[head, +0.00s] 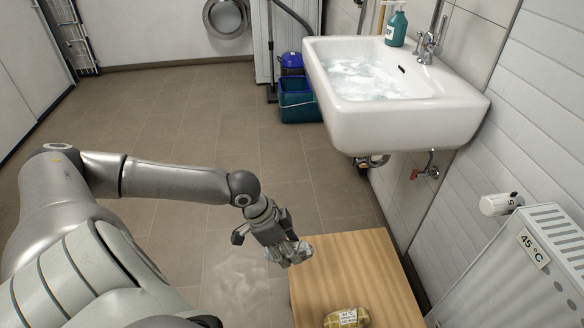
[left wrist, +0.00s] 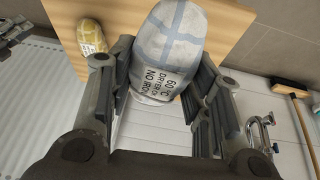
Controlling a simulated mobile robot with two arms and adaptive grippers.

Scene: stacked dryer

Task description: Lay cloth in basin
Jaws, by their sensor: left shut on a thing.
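My left gripper (head: 285,250) is shut on a rolled or folded cloth (left wrist: 170,35), pale blue-grey with a check pattern. Its white label, seen in the left wrist view, reads 60 °C, dryer OK, no iron. In the head view the gripper hides most of this cloth, and it is at the left edge of the wooden table top. The white basin (head: 400,122) is on the wall at the upper right, with foamy or rippling water in it, well away from the gripper. My right gripper is not in view.
A yellow patterned bundle (head: 346,318) with a label lies on the wooden table (head: 350,262). A green bottle (head: 396,30) and a tap (head: 428,45) are at the basin's back. A radiator (head: 535,265) stands right. Blue-green buckets (head: 298,103) stand left of the basin.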

